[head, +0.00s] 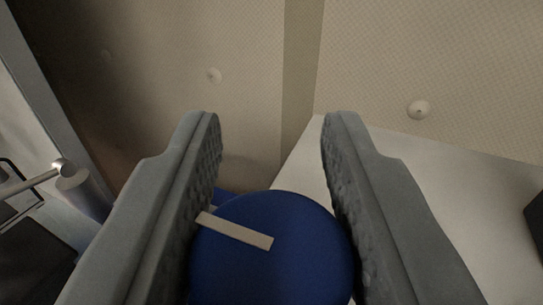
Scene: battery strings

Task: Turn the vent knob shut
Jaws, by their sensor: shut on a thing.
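The vent knob (290,270) is a round blue knob with a pale pointer stripe on its face, at the bottom middle of the head view. The stripe runs from the upper left towards the middle of the face, tilted slightly down to the right. My gripper (272,125) has one grey finger on each side of the knob and is shut on it. The fingertips reach past the knob. The knob's lower edge is cut off by the frame, and its mount is hidden behind it.
A beige textured wall with round studs (419,110) stands behind. A white surface (465,190) lies to the right, with a dark object (535,222) at the right edge. A metal handle or rod (62,172) and dark panel are at the left.

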